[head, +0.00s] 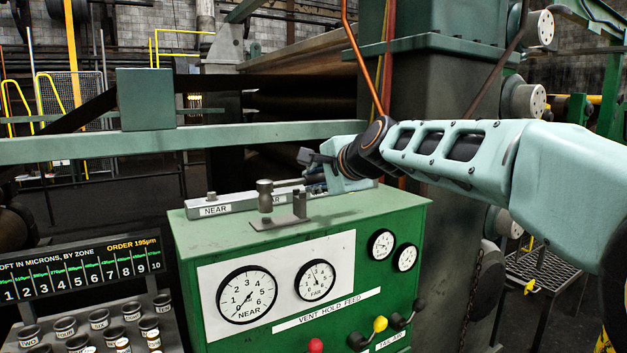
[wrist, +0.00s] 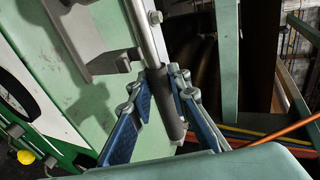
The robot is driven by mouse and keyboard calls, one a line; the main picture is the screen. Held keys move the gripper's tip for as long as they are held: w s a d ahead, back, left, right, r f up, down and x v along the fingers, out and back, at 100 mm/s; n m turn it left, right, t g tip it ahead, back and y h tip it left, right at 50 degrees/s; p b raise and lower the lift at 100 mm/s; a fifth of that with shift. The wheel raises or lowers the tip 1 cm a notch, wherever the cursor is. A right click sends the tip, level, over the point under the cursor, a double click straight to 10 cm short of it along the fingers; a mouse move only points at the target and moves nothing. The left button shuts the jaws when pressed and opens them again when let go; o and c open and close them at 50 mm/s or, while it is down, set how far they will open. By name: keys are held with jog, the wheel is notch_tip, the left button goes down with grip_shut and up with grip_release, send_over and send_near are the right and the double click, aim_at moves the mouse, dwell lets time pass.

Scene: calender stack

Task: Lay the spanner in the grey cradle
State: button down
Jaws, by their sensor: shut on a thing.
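My gripper (wrist: 168,95) has its blue fingers closed around a dark grey round handle (wrist: 172,118), which I take to be the spanner's.
A grey rail (head: 240,202) marked NEAR lies along the back of the cabinet top (head: 375,207). Gauges and levers fill the cabinet front (head: 290,285). A pale green beam (head: 110,147) crosses behind, and an orange pipe (head: 360,60) rises close behind my wrist.

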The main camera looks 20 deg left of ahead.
jog(key=shift+f+b, duration=1.05)
jog(key=shift+f, duration=0.2)
jog(key=c, duration=1.1)
grip_release()
jog(key=shift+f, duration=0.1)
jog(key=shift+s+d, duration=0.1)
jog(key=shift+b+v, duration=2.1)
jog(key=shift+v, duration=1.85)
